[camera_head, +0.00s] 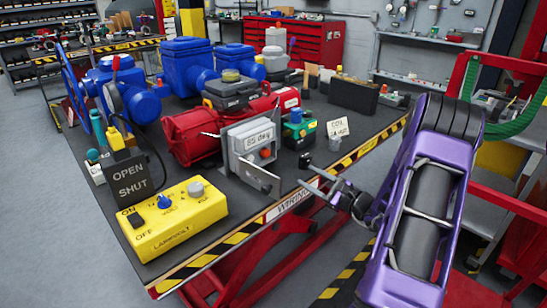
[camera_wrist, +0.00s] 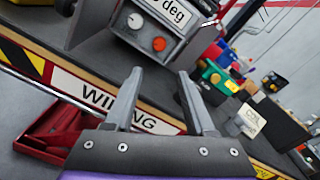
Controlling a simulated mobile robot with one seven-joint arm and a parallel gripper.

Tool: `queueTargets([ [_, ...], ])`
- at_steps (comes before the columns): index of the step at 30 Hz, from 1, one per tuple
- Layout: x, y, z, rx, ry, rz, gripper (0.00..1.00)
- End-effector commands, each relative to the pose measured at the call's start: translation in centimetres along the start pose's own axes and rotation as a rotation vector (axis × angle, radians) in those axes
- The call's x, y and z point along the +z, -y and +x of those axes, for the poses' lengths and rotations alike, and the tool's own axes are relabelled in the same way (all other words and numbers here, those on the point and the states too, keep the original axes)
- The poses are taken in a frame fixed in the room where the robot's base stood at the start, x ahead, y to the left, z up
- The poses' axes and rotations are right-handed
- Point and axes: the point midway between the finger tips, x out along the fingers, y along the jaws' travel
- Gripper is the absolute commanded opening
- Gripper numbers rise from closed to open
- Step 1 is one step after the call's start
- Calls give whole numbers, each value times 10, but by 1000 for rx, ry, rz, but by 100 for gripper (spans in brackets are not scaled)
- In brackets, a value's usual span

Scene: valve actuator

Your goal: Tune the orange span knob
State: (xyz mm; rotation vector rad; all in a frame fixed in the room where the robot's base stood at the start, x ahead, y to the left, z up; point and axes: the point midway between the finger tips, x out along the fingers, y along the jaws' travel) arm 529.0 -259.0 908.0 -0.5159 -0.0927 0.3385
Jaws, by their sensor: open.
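The orange span knob (camera_head: 265,153) sits low on the front of a grey box (camera_head: 236,145) with a "85 deg" display. In the wrist view the orange knob (camera_wrist: 159,44) is beside a white knob (camera_wrist: 135,21), and nothing covers it. My gripper (camera_head: 307,173) is open and empty, in front of and to the right of the box at the bench's front edge. In the wrist view my gripper's fingers (camera_wrist: 160,76) are apart, with the orange knob beyond them and a visible distance away.
A grey cover plate (camera_head: 259,178) sticks out from the box's lower front. A green device (camera_head: 298,129) and a small card (camera_head: 338,128) stand to the right. A yellow box (camera_head: 172,217) and the red actuator (camera_head: 190,137) are to the left. The striped bench edge (camera_head: 222,252) runs along the front.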

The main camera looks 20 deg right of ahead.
Motion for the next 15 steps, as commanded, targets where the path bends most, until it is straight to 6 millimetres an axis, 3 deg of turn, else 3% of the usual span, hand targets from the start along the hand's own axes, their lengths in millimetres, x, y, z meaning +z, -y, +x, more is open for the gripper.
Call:
queueTargets([
  [5, 1, -1, 22, 3, 4, -1, 55],
  [15, 0, -2, 97, 4, 3, -1, 55],
])
